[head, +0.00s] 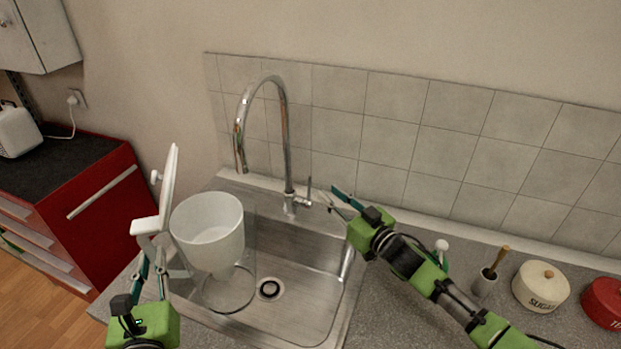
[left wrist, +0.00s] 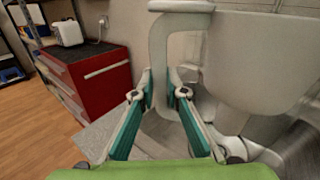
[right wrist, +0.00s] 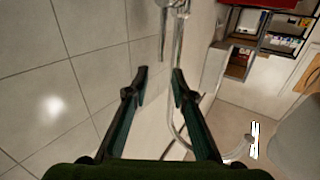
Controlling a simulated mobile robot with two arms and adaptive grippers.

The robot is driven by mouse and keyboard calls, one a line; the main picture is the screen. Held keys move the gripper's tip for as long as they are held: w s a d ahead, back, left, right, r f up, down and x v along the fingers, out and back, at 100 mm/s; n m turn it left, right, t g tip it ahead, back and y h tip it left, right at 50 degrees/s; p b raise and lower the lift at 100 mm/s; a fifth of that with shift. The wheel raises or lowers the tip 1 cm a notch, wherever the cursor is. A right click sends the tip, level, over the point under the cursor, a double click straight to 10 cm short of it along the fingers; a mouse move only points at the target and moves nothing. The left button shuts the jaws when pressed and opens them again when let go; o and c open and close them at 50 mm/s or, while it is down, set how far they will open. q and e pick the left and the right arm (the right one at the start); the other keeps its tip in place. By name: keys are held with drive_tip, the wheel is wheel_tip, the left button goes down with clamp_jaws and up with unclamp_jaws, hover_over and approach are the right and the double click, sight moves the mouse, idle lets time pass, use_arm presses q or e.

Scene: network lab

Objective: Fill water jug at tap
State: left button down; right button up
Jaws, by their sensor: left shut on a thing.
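The water jug has a white inner funnel (head: 208,240), a clear body and a white lid (head: 170,185) standing open on its left. It is upright over the left part of the sink (head: 310,300). My left gripper (head: 151,268) is shut on the jug's white handle (left wrist: 160,60). The chrome tap (head: 286,140) arches over the sink, its spout end above the jug's right rim; I cannot tell if it is directly over the opening. No water stream is visible. My right gripper (head: 336,198) is open and empty, just right of the tap lever (head: 308,188).
A brush in a holder (head: 485,283), a cream sugar tin (head: 541,286) and a red tin (head: 606,300) stand on the counter at right. A tiled wall (head: 400,140) rises close behind the tap. A red cabinet (head: 100,205) stands at left.

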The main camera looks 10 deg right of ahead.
hover_over(310, 200)
drive_tip(key=shift+w+d, duration=0.1)
drive_tip(key=shift+w, duration=0.1)
clamp_jaws()
